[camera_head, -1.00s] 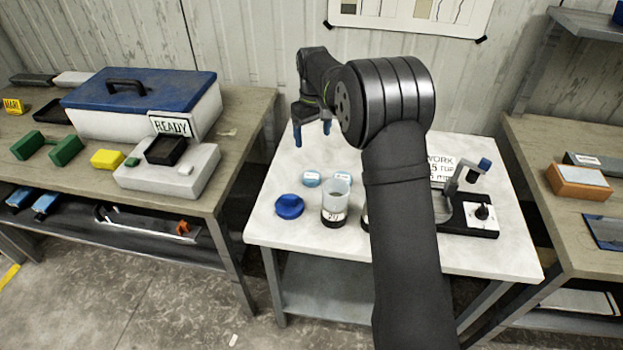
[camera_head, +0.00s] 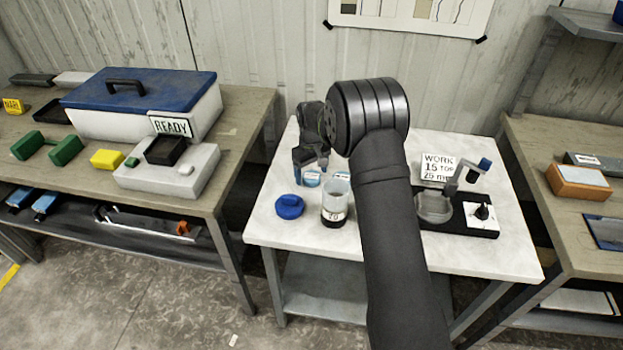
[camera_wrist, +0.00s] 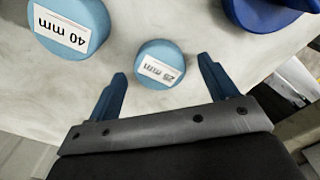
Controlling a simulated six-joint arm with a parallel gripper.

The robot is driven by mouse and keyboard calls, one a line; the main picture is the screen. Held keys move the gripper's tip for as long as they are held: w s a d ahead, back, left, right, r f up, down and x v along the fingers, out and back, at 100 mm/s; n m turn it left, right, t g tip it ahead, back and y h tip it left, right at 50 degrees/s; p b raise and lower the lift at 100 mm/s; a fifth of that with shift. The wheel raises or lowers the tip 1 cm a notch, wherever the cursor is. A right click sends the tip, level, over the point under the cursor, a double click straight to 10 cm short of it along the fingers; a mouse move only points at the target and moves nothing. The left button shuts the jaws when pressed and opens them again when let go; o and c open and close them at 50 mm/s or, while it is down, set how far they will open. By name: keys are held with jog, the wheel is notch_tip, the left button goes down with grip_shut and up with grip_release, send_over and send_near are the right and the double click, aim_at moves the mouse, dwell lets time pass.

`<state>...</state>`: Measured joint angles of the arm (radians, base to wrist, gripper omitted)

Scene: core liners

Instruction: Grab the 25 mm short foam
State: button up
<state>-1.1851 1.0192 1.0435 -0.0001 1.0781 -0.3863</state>
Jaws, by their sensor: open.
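The 25 mm foam (camera_wrist: 159,64) is a short light-blue round piece with a white "25 mm" label, lying on the white table. In the wrist view it lies just ahead of and between the two blue fingers of my gripper (camera_wrist: 166,88), apart from both. The gripper is open and empty. In the head view my gripper (camera_head: 311,160) is low over the table, partly covering the foam (camera_head: 311,179). The larger light-blue 40 mm foam (camera_wrist: 70,27) is to the left in the wrist view, and it also shows in the head view (camera_head: 341,176).
A dark-blue cap (camera_head: 289,207) and a clear cup with dark contents (camera_head: 334,205) stand close by. A black device with a lever (camera_head: 460,215) and a WORK sign (camera_head: 438,168) are to the right. The table's front left area is clear.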

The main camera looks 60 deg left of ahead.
jog(key=shift+f, duration=0.35)
jog(key=c, duration=1.1)
jog(key=shift+o, duration=0.2)
jog(key=shift+r, duration=0.15)
